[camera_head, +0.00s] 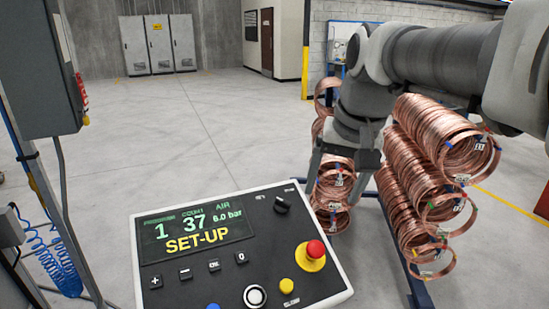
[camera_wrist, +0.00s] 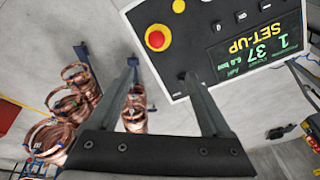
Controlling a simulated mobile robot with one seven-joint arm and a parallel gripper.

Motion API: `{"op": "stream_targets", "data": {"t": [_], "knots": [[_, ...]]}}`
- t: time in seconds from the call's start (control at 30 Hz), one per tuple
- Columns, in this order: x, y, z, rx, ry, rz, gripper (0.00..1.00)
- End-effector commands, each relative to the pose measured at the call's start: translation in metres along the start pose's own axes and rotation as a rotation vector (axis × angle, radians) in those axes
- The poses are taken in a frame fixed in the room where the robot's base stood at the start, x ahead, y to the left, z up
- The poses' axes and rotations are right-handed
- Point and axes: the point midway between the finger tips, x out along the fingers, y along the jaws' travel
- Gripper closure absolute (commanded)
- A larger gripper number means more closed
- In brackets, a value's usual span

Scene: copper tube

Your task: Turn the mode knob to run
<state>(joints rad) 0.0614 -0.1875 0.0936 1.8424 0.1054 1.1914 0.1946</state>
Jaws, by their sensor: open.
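The control panel (camera_head: 190,281) has a black mode knob (camera_head: 281,204) near its top edge, right of the display. The display (camera_head: 195,238) reads SET-UP, 1, 37 and 6.0 bar. My gripper (camera_head: 334,192) is open and empty, to the right of the knob and beyond the panel's top right corner. In the wrist view, my gripper's (camera_wrist: 160,67) fingers are spread apart. One fingertip overlaps the panel edge (camera_wrist: 176,92) near where the knob sits, and I cannot clearly separate the knob from it there. The knob's pointer direction is too small to tell.
A red mushroom button (camera_head: 315,249) on a yellow base, a yellow button (camera_head: 286,285) and a white-ringed button (camera_head: 255,296) sit on the panel. Copper coils (camera_head: 415,175) hang on a rack at the right. A grey box (camera_head: 38,70) stands left. Floor behind is clear.

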Motion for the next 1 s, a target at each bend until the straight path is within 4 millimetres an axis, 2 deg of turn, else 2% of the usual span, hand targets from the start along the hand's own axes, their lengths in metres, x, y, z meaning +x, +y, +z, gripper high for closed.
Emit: {"op": "stream_targets", "data": {"t": [0.03, 0.2, 0.5, 0.73, 0.87, 1.0], "knots": [[-0.002, -0.005, -0.015, 0.015, -0.02, -0.008, 0.18], [-0.002, -0.024, -0.054, 0.065, -0.079, -0.038, 0.18], [0.008, -0.046, -0.115, 0.151, -0.184, -0.095, 0.18], [0.016, -0.053, -0.137, 0.188, -0.228, -0.122, 0.18], [0.021, -0.055, -0.138, 0.194, -0.235, -0.125, 0.18], [0.036, -0.057, -0.134, 0.193, -0.237, -0.124, 0.18]]}}
